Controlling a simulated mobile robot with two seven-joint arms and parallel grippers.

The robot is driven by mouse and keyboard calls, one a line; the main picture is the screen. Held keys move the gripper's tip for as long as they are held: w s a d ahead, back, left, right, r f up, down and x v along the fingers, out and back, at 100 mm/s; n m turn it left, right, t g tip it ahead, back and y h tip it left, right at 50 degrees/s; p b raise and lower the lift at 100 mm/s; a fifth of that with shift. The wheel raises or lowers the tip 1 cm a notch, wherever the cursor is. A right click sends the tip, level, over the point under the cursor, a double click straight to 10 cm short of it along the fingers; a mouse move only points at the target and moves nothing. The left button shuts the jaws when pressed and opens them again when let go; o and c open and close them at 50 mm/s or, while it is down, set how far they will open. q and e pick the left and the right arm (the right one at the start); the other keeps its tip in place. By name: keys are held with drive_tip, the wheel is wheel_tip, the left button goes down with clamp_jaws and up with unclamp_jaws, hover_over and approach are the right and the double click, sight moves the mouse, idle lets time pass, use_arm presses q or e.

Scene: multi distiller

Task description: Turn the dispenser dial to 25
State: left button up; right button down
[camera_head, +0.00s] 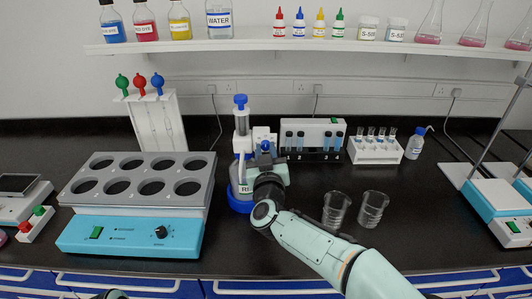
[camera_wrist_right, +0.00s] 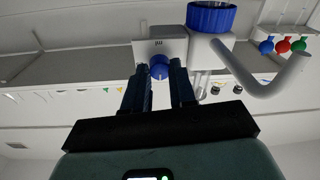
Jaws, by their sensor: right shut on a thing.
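The dispenser (camera_head: 241,128) stands at the middle of the bench on a bottle in a blue base ring (camera_head: 239,202). It has a blue top and a white body. In the right wrist view its white head (camera_wrist_right: 145,50) carries a small blue dial (camera_wrist_right: 160,66) with a light mark. A white spout (camera_wrist_right: 262,80) curves off to the right. My right gripper (camera_wrist_right: 159,75) has its two dark fingers on either side of the dial, shut on it. In the head view my right gripper (camera_head: 266,160) covers part of the bottle. The dial's numbers are too small to read. My left gripper is out of view.
A teal block with round wells (camera_head: 140,165) fills the left side. Behind are a tube reader (camera_head: 313,122) and a white rack (camera_head: 375,152). A shelf (camera_head: 300,45) with bottles runs above.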

drive_tip(key=m+b, duration=0.1)
drive_tip(key=m, duration=0.5)
drive_tip(key=shift+f+h, duration=0.15)
drive_tip(key=shift+h, duration=0.15)
drive_tip(key=m+b, duration=0.2)
drive_tip(key=m, duration=0.4)
drive_tip(key=shift+h, duration=0.4)
drive_tip(key=m+b, duration=0.1)
drive_tip(key=m, duration=0.2)
drive_tip(key=shift+a+m, duration=0.15)
drive_tip(key=shift+m, duration=0.15)
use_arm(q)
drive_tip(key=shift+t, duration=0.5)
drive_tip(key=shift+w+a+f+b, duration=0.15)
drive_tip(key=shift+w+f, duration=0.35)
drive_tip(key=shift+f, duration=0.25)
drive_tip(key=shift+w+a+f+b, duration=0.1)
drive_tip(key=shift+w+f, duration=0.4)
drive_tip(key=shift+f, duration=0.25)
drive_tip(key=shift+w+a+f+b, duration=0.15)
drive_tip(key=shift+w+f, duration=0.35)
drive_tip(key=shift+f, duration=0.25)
use_arm(e)
drive_tip(key=shift+m+h, duration=0.3)
drive_tip(key=shift+m, duration=1.3)
drive_tip(key=c, duration=0.9)
unclamp_jaws()
drive_tip(key=shift+s, duration=0.15)
